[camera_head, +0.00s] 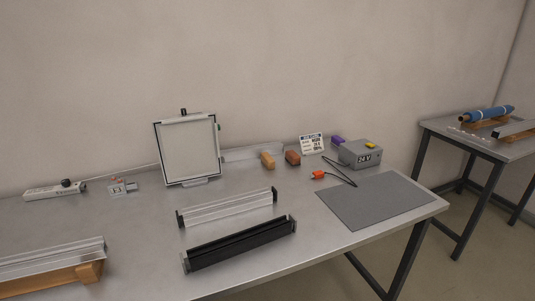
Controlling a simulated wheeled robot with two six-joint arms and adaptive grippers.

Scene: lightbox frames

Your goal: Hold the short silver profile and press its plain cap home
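A short silver profile (229,209) lies on the grey metal table, left of the middle, with a dark end piece at each end. A black profile (240,245) lies parallel in front of it, also with end pieces. At the left edge, a longer silver profile (50,262) rests on a wooden support. Which end piece is the plain cap is too small to tell. Neither of my grippers shows in this view.
A framed white panel (187,150) stands upright behind the profiles. A grey 24 V box (361,154) with a cable stands at the back right, behind a grey mat (374,201). Two small blocks lie near the back. A second table (514,151) stands at the far right.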

